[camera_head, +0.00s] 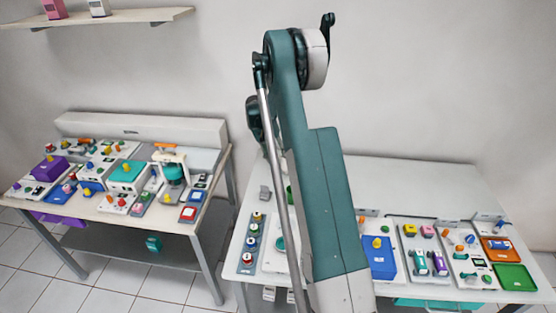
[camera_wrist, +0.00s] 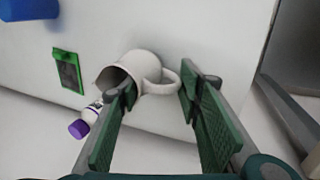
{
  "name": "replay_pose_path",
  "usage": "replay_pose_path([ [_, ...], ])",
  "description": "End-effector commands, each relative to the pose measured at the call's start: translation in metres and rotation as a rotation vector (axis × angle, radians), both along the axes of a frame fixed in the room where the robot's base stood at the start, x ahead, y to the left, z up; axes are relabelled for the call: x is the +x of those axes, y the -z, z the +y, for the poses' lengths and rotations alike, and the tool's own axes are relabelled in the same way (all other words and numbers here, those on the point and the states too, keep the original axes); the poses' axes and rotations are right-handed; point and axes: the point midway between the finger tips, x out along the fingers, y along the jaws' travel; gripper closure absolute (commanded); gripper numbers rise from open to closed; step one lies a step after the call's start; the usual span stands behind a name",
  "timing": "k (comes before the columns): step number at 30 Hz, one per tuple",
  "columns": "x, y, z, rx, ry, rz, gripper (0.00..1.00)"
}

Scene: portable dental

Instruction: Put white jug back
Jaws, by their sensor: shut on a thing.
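The white jug (camera_wrist: 143,66) is in the upper middle of the wrist view, lying tilted in the picture with its open mouth toward the lower left and its handle to the right. My gripper (camera_wrist: 158,84) has its green fingers on either side of the handle, one overlapping the jug's body and the other just right of the handle. It is shut on the jug. In the head view my arm stands large in the middle, and I cannot make out the gripper or the jug there.
In the wrist view, a purple-capped bottle (camera_wrist: 80,127) and a green-framed panel (camera_wrist: 68,71) are left of the jug. In the head view, the left table (camera_head: 100,203) and the right table (camera_head: 430,176) carry several coloured devices. A wall shelf (camera_head: 130,16) is upper left.

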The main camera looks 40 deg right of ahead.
Motion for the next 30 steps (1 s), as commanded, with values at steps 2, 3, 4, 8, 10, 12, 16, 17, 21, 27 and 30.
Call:
replay_pose_path([
  [2, -0.0001, -0.0003, -0.0001, 0.0, 0.0, 0.0, 0.87],
  [3, -0.0001, -0.0003, -0.0001, 0.0, 0.0, 0.0, 0.87],
  [4, -0.0001, -0.0003, -0.0001, 0.0, 0.0, 0.0, 0.87],
  [8, 0.0, 0.0002, 0.0, 0.0, 0.0, 0.0, 0.87],
  [10, -0.0001, 0.0017, 0.0, 0.0, 0.0, 0.0, 0.87],
  [12, -0.0001, 0.0034, 0.0, 0.0, 0.0, 0.0, 0.87],
  [16, 0.0001, 0.0031, 0.0, 0.0, 0.0, 0.0, 0.52],
  [17, 0.0, 0.0031, -0.0001, 0.0, 0.0, 0.0, 0.5],
  [21, 0.0, 0.003, 0.0, 0.0, 0.0, 0.0, 0.5],
  [27, 0.0, 0.0024, 0.0, 0.0, 0.0, 0.0, 0.5],
  [30, 0.0, 0.0003, 0.0, 0.0, 0.0, 0.0, 0.5],
])
